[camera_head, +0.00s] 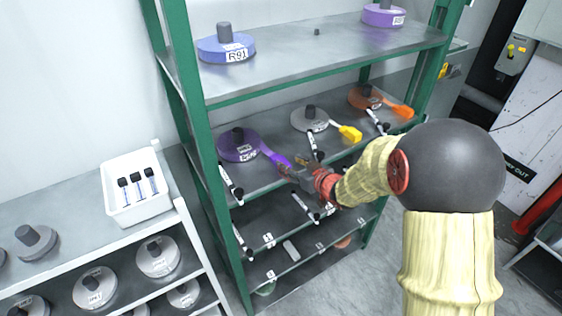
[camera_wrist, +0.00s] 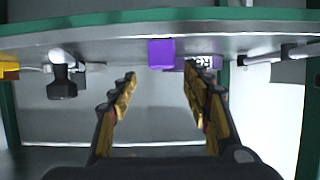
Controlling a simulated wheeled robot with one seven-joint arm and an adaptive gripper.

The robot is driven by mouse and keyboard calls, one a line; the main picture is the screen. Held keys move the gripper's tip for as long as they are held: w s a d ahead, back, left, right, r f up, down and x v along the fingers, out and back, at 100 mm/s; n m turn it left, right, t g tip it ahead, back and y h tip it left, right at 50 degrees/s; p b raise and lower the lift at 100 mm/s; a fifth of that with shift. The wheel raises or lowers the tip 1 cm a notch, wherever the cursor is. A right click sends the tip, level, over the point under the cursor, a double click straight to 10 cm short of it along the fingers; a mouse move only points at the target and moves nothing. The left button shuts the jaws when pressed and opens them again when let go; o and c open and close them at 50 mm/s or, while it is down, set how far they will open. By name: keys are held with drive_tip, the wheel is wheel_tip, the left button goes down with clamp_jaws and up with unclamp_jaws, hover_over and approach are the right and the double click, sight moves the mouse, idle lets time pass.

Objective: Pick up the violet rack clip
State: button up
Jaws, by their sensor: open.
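The violet rack clip (camera_head: 275,157) sticks out from the front of a round violet weight (camera_head: 232,152) on the middle shelf of the green-framed rack. In the wrist view the clip's violet end (camera_wrist: 161,54) shows at the shelf edge, with part of a labelled violet disc (camera_wrist: 205,61) beside it. My gripper (camera_head: 291,168) is at the clip's outer end in the head view. In the wrist view my gripper (camera_wrist: 161,75) is open and empty, its fingertips apart, with the clip end ahead between them. Whether the fingers touch the clip cannot be told.
A yellow clip (camera_head: 350,132) and an orange clip (camera_head: 398,108) sit further right on the same shelf. Black-and-white holders (camera_head: 313,146) hang along the shelf front. Lower shelves (camera_head: 270,208) lie under my gripper. A white tray (camera_head: 125,213) with dark bottles stands left.

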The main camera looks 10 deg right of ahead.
sight(283, 162)
drive_tip(key=x, duration=0.2)
drive_tip(key=p+x, duration=0.1)
drive_tip(key=x, duration=0.2)
drive_tip(key=shift+w+a+f, duration=0.1)
drive_tip(key=shift+a+f, duration=0.1)
drive_tip(key=shift+f, duration=0.2)
drive_tip(key=shift+c, duration=1)
drive_tip(key=c, duration=1)
